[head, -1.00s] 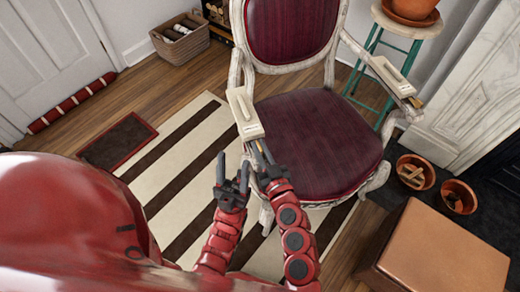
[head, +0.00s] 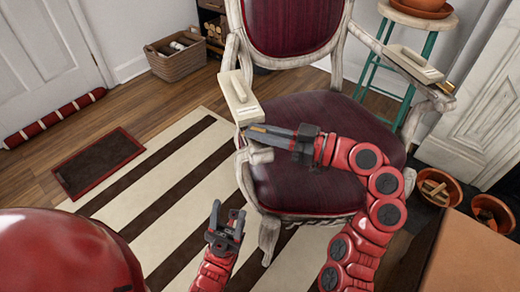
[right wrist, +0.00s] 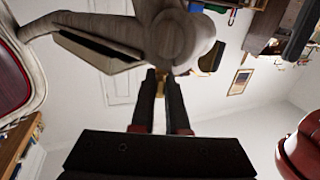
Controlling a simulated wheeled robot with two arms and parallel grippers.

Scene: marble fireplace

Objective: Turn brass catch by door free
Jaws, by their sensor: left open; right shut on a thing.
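The chair with a dark red seat (head: 325,150) has a cream pad (head: 240,98) on its arm nearer the white door. A small brass catch (head: 258,130) shows at that arm's front end. My right gripper (head: 248,131) reaches it from the right, fingers pointing left, and is shut on it. In the right wrist view, the right gripper (right wrist: 161,80) has its fingertips close under the pale wooden arm end (right wrist: 178,40), with a bit of brass between them. The fingers hide part of the catch. My left gripper (head: 228,208) is open and empty, lower, over the striped rug.
The chair's other arm has a similar pad (head: 415,64), with a brass piece (head: 446,87) at its end. A teal-legged stool (head: 365,60), terracotta pots (head: 438,188) and a tan box (head: 470,255) stand at right.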

